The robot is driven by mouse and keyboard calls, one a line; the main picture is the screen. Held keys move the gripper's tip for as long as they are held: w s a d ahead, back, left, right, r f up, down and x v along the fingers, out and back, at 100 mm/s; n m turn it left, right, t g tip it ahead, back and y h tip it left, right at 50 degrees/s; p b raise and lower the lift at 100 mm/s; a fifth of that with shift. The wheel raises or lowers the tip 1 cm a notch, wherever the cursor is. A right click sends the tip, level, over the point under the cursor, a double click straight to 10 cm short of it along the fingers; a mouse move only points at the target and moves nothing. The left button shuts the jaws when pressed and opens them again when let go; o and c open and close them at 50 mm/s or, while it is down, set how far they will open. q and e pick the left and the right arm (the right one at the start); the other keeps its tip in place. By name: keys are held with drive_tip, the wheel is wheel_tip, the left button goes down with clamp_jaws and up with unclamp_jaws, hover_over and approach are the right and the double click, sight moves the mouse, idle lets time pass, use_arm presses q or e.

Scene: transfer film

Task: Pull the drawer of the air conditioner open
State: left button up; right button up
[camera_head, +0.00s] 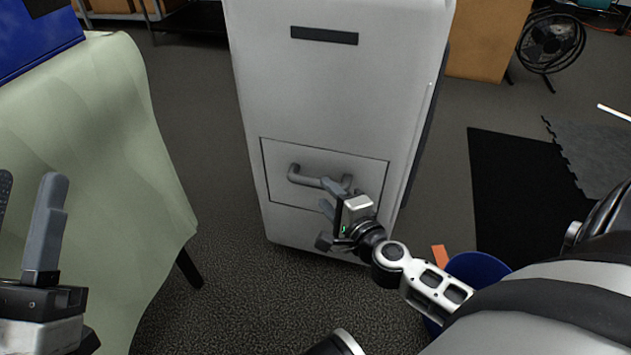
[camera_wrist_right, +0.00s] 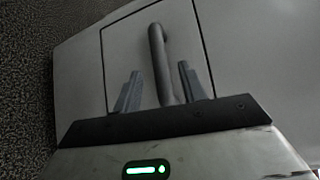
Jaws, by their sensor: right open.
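The air conditioner (camera_head: 310,95) is a tall pale grey cabinet in the middle of the head view. Its drawer (camera_head: 278,165) is a framed panel low on the front, flush with the body. A grey bar handle (camera_head: 305,176) crosses the panel. My right gripper (camera_head: 335,195) is at the right part of the handle. In the right wrist view, the handle (camera_wrist_right: 160,60) runs between the two spread fingers of this gripper (camera_wrist_right: 158,85), with gaps on both sides. My left gripper (camera_head: 25,215) is at the lower left, its fingers apart and empty.
A table with a pale green cloth (camera_head: 110,150) stands on the left, with a blue box (camera_head: 35,40) on it. A blue bin (camera_head: 480,268) stands under my right arm. A fan (camera_head: 550,42) is at the back right. Carpet in front of the cabinet is clear.

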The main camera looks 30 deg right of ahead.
sight(319, 187)
drive_tip(key=w, duration=0.3)
drive_tip(key=w+b, duration=0.1)
drive_tip(key=shift+w+d+f, duration=0.15)
drive_tip(key=shift+w+f, duration=0.1)
drive_tip(key=shift+f, duration=0.15)
drive_tip(key=shift+w, duration=0.5)
use_arm(q)
drive_tip(key=r+m+h, duration=0.1)
drive_tip(key=s+r+m+h, duration=0.1)
drive_tip(key=m, duration=0.1)
drive_tip(key=shift+s+d+h, duration=0.1)
drive_tip(key=shift+h, duration=0.2)
use_arm(e)
drive_tip(key=shift+w, duration=0.1)
